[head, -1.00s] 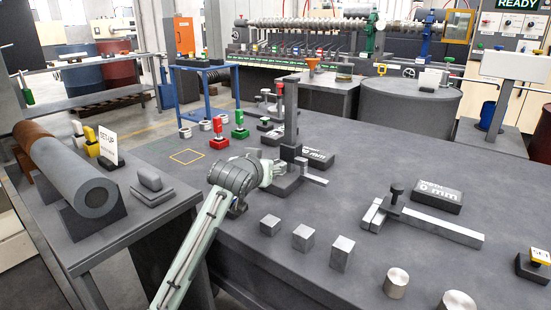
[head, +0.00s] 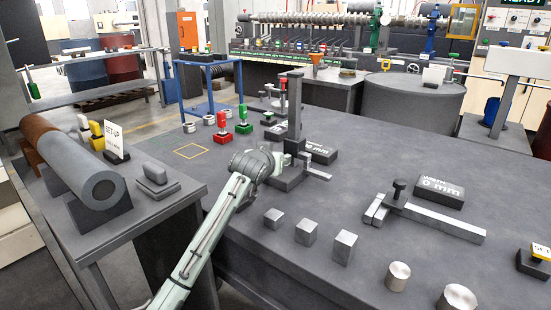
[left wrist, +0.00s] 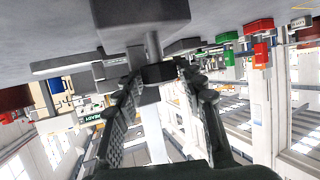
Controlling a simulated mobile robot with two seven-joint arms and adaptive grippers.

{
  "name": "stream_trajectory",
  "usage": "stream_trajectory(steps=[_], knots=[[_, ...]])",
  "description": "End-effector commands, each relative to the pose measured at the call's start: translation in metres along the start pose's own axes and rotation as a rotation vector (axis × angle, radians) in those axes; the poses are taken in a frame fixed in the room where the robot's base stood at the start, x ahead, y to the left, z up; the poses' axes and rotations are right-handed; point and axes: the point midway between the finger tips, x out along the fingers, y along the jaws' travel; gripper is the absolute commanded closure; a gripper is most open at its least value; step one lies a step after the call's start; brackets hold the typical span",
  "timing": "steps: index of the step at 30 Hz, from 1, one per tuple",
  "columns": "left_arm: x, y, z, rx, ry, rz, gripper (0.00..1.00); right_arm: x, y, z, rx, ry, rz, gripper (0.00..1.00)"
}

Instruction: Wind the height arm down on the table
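The height gauge stands on the table (head: 400,262) as a tall dark post (head: 295,105) on a block base (head: 285,182). Its lighter height arm (head: 318,174) juts to the right, low down near the base. My left gripper (head: 275,158) is at the left side of the post, mostly hidden by my wrist. In the left wrist view, my left gripper's fingers (left wrist: 160,78) stand on either side of a small dark knob (left wrist: 160,72). Whether they press on it is not clear. My right gripper is in no view.
Metal cubes (head: 307,232) and cylinders (head: 398,276) stand along the front. Red (head: 224,140) and green (head: 243,125) pieces stand behind left. The middle table is clear.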

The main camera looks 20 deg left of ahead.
Motion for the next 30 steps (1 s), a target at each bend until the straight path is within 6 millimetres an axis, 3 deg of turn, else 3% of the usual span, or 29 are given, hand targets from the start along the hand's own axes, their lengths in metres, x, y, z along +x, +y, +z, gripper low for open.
stream_trajectory(steps=[1, 7, 17, 24, 30], knots=[[0.000, 0.000, 0.000, 0.000, 0.000, 0.000, 0.70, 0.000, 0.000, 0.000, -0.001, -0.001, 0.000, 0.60], [0.000, 0.000, 0.000, 0.000, 0.000, 0.000, 0.94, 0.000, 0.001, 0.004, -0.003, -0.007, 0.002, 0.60], [0.000, 0.002, 0.000, -0.021, -0.001, -0.045, 0.94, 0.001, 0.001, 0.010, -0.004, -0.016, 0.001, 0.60], [0.001, 0.006, 0.001, -0.080, -0.002, -0.182, 0.94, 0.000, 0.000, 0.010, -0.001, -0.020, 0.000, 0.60], [0.002, 0.010, 0.002, -0.150, -0.002, -0.350, 0.94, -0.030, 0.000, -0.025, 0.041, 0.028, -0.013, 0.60]])
